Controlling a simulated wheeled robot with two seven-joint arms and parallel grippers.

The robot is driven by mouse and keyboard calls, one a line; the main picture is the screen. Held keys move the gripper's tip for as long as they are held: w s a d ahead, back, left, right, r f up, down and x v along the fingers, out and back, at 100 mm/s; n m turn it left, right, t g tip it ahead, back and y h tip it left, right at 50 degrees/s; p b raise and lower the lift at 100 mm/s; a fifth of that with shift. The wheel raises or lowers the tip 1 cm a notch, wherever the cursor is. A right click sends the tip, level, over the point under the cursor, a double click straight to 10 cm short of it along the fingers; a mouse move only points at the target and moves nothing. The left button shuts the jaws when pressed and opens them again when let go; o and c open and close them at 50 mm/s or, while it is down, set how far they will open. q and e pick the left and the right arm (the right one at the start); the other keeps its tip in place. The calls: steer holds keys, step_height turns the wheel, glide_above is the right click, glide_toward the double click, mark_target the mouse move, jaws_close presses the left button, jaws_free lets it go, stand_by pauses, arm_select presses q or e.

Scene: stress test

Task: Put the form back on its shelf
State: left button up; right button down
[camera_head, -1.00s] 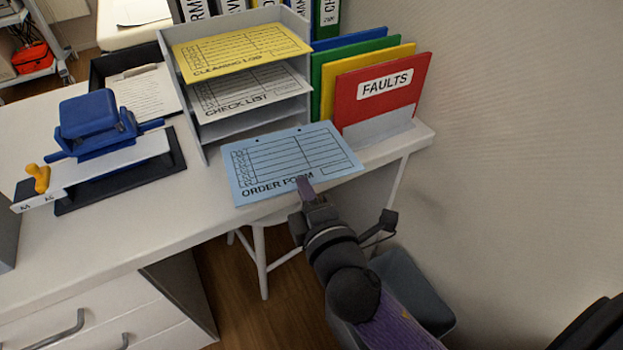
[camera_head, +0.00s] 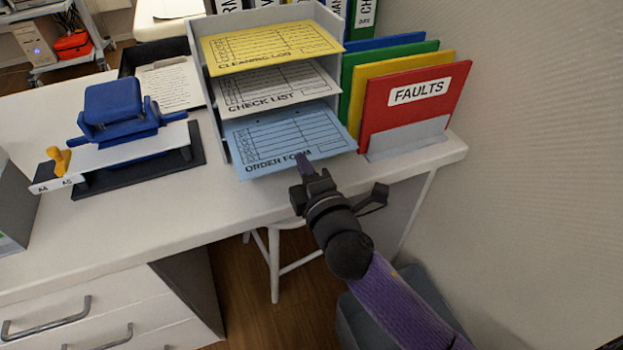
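The blue order form (camera_head: 288,138) lies about level at the lowest shelf of the grey letter tray (camera_head: 216,122). Its far part is inside, under the check list shelf, and its near edge sticks out in front. My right gripper (camera_head: 303,164) is at the form's near edge, with a finger over the printed title. It appears shut on that edge; the lower finger is hidden. The white check list (camera_head: 275,90) is on the middle shelf and the yellow cleaning log (camera_head: 270,45) on the top one. My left gripper is not in view.
Coloured folders, with a red FAULTS folder (camera_head: 412,105) in front, stand in a rack right of the tray. A blue hole punch (camera_head: 115,112) stands left on the white desk (camera_head: 180,215). A stool (camera_head: 274,262) is below. The desk front is clear.

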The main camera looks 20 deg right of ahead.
mark_target(289, 138)
steer(key=w, duration=0.4)
steer(key=w+b, duration=0.1)
steer(key=w, duration=0.1)
steer(key=shift+a+f, duration=0.1)
steer(key=shift+f, duration=0.15)
steer(key=shift+w, duration=0.25)
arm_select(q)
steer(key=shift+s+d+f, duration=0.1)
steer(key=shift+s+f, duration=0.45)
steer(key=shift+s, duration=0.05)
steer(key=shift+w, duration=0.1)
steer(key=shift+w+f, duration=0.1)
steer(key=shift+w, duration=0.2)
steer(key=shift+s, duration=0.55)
arm_select(e)
steer(key=shift+w, duration=0.6)
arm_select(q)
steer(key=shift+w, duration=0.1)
